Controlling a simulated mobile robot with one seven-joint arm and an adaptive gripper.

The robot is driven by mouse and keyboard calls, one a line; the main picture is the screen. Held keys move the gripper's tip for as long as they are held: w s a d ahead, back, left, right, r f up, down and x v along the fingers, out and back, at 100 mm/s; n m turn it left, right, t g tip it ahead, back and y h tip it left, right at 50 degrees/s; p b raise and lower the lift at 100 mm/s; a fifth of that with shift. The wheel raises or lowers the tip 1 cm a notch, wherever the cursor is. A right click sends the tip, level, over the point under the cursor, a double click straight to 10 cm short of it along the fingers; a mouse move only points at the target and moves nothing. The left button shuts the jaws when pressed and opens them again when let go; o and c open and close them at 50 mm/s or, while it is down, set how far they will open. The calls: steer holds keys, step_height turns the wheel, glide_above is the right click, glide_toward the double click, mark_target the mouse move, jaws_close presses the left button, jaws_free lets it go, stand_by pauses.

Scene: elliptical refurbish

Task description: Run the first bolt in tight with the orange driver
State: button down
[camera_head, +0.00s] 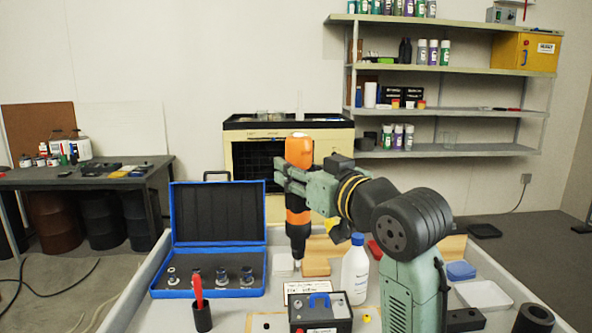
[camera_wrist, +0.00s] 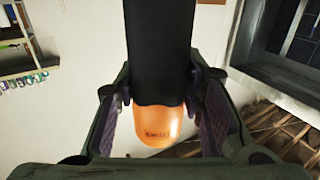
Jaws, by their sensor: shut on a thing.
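The orange driver (camera_head: 298,150) stands roughly upright above the bench, with its dark lower end pointing down. My gripper (camera_head: 292,180) is shut around its middle. In the wrist view the driver's black grip and orange end (camera_wrist: 160,125) sit between the two fingers (camera_wrist: 160,95). Several small metal pieces with dark parts (camera_head: 221,276) stand in the front of the open blue case (camera_head: 208,294), left of the driver. I cannot tell whether these are bolts or bits. The driver's tip is above the bench area behind the black box; no bolt shows clearly under it.
A black box with a blue handle (camera_head: 320,316) stands at the front. A white bottle with a blue cap (camera_head: 355,275) is right of the driver's tip. A red-handled tool (camera_head: 198,290) stands in a dark cup (camera_head: 202,318). A wooden block (camera_head: 316,262) lies behind.

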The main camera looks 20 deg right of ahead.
mark_target(304, 223)
steer(key=shift+f+b, duration=2.85)
steer(key=shift+f, duration=0.95)
steer(key=shift+f+b, duration=0.55)
steer(key=shift+f, duration=0.4)
steer(key=shift+r, duration=0.1)
steer(key=shift+r+p, duration=3.85)
steer(key=shift+r, duration=0.7)
